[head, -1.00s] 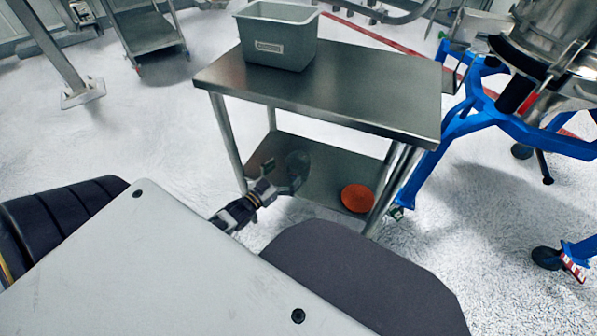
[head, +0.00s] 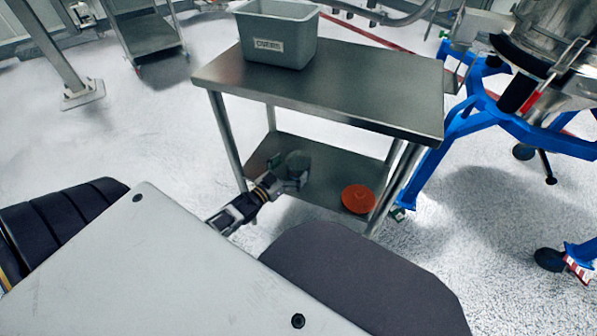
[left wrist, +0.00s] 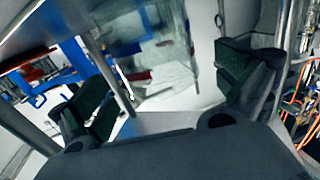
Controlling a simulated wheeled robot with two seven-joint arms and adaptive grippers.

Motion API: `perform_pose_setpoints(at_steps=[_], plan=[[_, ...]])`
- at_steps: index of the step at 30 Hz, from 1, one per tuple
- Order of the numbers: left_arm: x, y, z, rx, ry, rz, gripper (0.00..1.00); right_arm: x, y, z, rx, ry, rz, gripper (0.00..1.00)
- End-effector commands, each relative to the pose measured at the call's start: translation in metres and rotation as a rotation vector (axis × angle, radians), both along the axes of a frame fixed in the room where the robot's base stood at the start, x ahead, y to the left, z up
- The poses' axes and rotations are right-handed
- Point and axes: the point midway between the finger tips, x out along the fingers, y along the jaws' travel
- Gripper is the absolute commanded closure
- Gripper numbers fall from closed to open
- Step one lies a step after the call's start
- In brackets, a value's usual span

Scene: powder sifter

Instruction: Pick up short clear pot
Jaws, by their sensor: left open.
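The short clear pot (head: 298,158) stands on the lower shelf of a steel cart. It is see-through and hard to make out against the metal. My left gripper (head: 288,173) is open at the near side of the pot in the head view. In the left wrist view the pot (left wrist: 165,70) shows ahead, between the two spread dark fingers of the left gripper (left wrist: 168,92). I cannot tell whether either finger touches it. My right gripper is not in view.
The cart's steel top (head: 340,98) overhangs the lower shelf (head: 328,185) and holds a grey bin (head: 276,35). An orange-red round item (head: 357,199) lies on the shelf, right of the pot. A blue frame (head: 470,115) stands right of the cart.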

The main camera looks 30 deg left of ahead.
Motion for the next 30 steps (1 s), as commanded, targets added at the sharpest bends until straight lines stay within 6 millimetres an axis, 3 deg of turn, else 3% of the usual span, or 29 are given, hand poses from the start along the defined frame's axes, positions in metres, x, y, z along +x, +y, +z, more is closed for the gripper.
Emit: perform_pose_setpoints(at_steps=[15, 30], plan=[[0.034, -0.007, 0.000, 0.000, -0.001, 0.000, 0.00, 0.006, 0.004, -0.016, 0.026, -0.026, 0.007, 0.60], [0.035, -0.007, 0.000, 0.000, 0.000, 0.001, 0.00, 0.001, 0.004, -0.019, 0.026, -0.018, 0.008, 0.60]])
